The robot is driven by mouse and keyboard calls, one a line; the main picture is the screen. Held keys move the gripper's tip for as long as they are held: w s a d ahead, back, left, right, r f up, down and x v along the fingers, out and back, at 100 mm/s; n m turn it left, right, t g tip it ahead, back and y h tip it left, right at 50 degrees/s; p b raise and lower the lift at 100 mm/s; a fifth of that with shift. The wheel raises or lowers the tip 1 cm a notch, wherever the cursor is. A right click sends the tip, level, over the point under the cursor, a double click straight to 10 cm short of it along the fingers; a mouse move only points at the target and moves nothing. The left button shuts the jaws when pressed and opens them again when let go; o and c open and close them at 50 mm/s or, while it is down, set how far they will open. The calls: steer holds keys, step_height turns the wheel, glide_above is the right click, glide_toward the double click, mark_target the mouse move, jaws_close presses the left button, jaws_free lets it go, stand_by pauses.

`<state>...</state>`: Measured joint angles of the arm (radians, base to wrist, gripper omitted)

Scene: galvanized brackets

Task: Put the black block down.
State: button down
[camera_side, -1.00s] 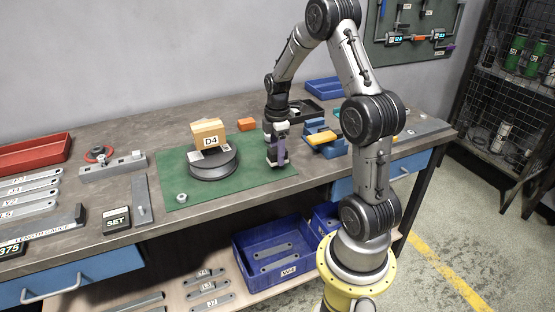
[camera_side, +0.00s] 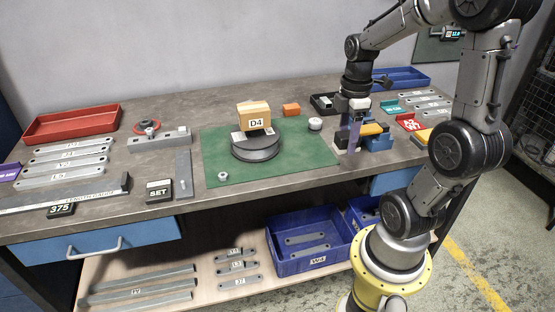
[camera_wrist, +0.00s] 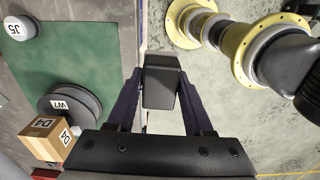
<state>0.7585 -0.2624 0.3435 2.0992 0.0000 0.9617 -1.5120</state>
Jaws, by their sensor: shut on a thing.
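The black block (camera_wrist: 161,78) shows in the wrist view between the two dark purple fingers of my gripper (camera_wrist: 160,92), which is shut on it. In the side view my gripper (camera_side: 351,146) points down at the front right part of the bench, just right of the green mat (camera_side: 290,165). In the wrist view the bench's front edge runs close to the left finger, with floor seen behind the block. Whether the block touches the bench cannot be told.
A blue and yellow item (camera_side: 378,138) stands close right of my gripper. A white cylinder (camera_side: 314,124) is at the mat's right. A D4 box (camera_side: 254,116) sits on a round grey weight (camera_side: 256,148). The mat's front right part is clear.

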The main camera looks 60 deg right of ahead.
steer(key=w+a+f+n, duration=0.2)
steer(key=w+a+n, duration=0.1)
steer(key=w+a, duration=0.15)
steer(key=m, duration=0.9)
glide_above(229, 195)
step_height(229, 195, down, 8)
steer(key=shift+f, duration=0.1)
steer(key=shift+w+m, duration=0.2)
steer(key=shift+m, duration=1.1)
steer(key=shift+s, duration=0.1)
